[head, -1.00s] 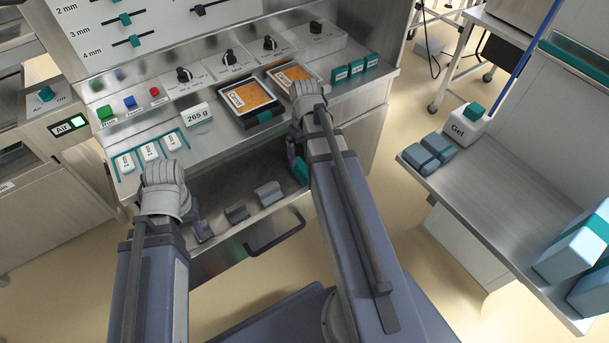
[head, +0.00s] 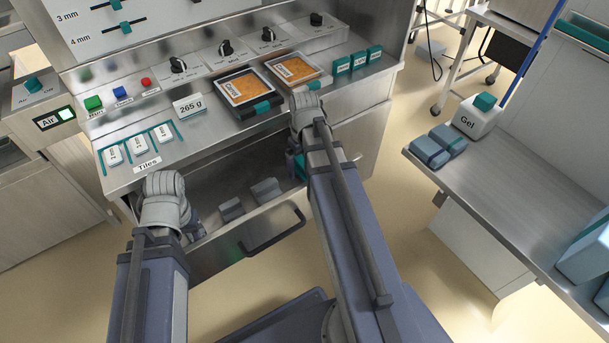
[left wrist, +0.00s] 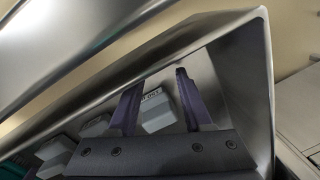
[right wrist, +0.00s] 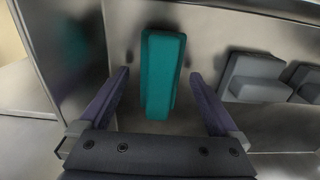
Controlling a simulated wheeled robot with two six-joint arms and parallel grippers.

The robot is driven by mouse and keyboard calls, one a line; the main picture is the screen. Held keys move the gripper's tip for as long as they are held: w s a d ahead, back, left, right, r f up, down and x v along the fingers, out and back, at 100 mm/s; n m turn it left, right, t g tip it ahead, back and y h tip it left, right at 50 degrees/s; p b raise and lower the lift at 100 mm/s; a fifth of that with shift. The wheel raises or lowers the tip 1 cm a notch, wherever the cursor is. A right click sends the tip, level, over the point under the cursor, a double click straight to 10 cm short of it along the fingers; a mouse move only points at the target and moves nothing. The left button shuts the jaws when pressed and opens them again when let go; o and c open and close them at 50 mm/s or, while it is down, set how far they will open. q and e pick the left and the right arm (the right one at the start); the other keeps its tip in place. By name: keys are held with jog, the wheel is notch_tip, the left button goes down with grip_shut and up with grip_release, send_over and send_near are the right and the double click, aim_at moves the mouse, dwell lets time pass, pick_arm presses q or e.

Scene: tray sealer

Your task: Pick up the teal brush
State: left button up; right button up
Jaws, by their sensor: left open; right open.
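The teal brush (right wrist: 162,75) is a teal bar lying in the open drawer, near its wall. In the right wrist view it shows between the two fingers of my right gripper (right wrist: 160,100), which is open with a gap on each side. In the head view only a teal bit (head: 300,168) shows beside my right gripper (head: 294,150); the arm hides the rest. My left gripper (head: 194,222) is open at the drawer's left end. In the left wrist view its fingers (left wrist: 157,95) are on either side of a labelled grey block (left wrist: 160,112); contact is unclear.
More grey blocks (head: 266,190) lie in the drawer (head: 205,264), between my grippers. The drawer walls rise close to both grippers. Above is a steel counter (head: 215,135) with white tiles, two filled trays and knobs. A side table (head: 510,190) stands right.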

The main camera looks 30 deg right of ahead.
jog(key=shift+c, duration=0.2)
jog(key=c, duration=1.5)
